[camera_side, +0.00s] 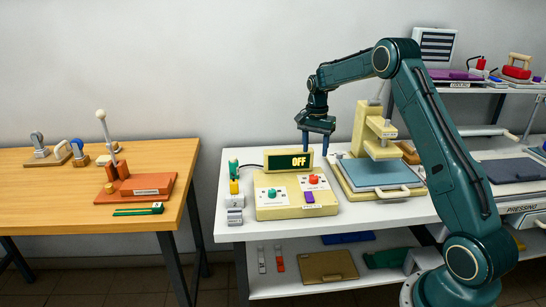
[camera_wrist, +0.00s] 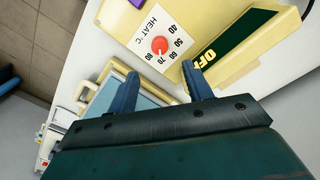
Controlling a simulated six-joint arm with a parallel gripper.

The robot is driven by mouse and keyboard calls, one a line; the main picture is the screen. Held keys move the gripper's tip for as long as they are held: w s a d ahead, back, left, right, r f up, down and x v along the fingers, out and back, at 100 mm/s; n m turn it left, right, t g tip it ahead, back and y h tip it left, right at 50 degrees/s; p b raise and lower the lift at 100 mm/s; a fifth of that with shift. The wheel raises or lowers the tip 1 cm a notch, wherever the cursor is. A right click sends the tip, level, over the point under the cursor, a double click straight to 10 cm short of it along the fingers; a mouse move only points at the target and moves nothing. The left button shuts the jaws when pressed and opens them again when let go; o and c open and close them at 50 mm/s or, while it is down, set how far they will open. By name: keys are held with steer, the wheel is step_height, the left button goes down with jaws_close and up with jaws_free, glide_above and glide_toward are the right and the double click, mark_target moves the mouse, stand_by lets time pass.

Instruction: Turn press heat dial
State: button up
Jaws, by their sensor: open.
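The press control box (camera_side: 283,205) is cream and stands on the white table. Its display (camera_side: 288,161) reads OFF. The red heat dial (camera_side: 313,180) sits on a white plate at the box's right; in the wrist view the dial (camera_wrist: 159,45) has a scale marked HEAT °C with numbers from 40 to 80. My gripper (camera_side: 316,146) is open and empty, pointing down above and behind the box's right side. In the wrist view its two blue fingers (camera_wrist: 160,88) are spread, apart from the dial.
The heat press (camera_side: 378,172), with a blue-grey plate and cream frame, stands just right of the box. Small items (camera_side: 234,187) stand at the box's left. A wooden table (camera_side: 60,213) with an orange lever device (camera_side: 135,190) is at far left, across a gap.

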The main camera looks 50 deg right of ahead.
steer(key=shift+r, duration=1.7)
steer(key=s+a+r+n+t, duration=0.1)
steer(key=s+a+r+n, duration=0.3)
steer(key=s+a+r, duration=0.4)
steer(key=s+a+r+n+t, duration=0.2)
steer(key=s+a+r+n, duration=0.2)
steer(key=a+r, duration=0.45)
steer(key=s+a+f+n+t, duration=0.1)
steer(key=s+a+n, duration=0.3)
steer(key=s, duration=0.5)
steer(key=s+a+f+n+t, duration=0.2)
steer(key=s+a+f+n, duration=0.1)
steer(key=s+a, duration=0.4)
steer(key=shift+s+a+f+n, duration=0.3)
steer(key=shift+s+n, duration=0.3)
steer(key=shift+s, duration=0.35)
